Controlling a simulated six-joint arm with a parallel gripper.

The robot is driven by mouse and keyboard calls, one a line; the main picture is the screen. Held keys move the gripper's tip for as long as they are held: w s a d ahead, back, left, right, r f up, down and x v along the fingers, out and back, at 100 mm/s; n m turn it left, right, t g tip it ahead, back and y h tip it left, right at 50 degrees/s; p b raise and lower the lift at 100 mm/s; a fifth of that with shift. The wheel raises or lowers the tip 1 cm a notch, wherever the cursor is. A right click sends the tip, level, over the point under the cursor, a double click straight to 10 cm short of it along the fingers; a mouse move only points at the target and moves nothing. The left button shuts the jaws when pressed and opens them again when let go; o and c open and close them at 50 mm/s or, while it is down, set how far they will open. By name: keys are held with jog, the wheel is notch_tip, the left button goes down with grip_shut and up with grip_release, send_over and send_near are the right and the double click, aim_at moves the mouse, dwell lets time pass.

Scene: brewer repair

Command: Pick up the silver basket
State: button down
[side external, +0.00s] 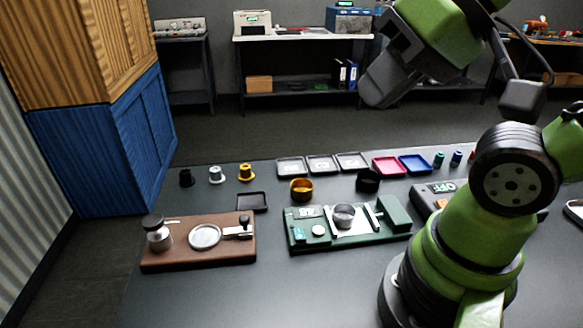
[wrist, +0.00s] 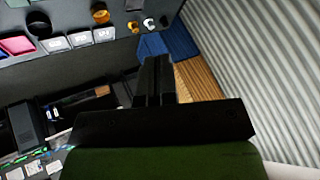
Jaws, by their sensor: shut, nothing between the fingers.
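The silver basket (side external: 343,215), a small round metal cup, sits on a pale plate of the green fixture (side external: 297,243) in the middle of the table in the side external view. I cannot make it out in the wrist view. My gripper (side external: 376,93) is raised high above the far side of the table, apart from the basket. In the wrist view my gripper (wrist: 156,62) has its dark fingers together with nothing between them.
A gold basket (side external: 301,189) and a black basket (side external: 368,181) stand behind the fixture. A brown board (side external: 180,262) with a jar is to the left. Coloured trays (side external: 388,167) line the far edge. The table's front left is clear.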

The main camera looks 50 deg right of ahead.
jog(key=shift+c, duration=1.9)
grip_release()
jog(key=n+g+h, duration=0.2)
jog(key=n+g, duration=0.5)
jog(key=n, duration=0.8)
send_over(346, 211)
jog(key=a, duration=0.2)
notch_tip(346, 211, down, 20)
jog(key=shift+s+d+f, duration=0.1)
jog(key=shift+s+f, duration=0.1)
jog(key=shift+f, duration=2.2)
jog(key=shift+s+d+f, duration=0.1)
jog(key=shift+s+f, duration=0.05)
jog(key=shift+f, duration=2.25)
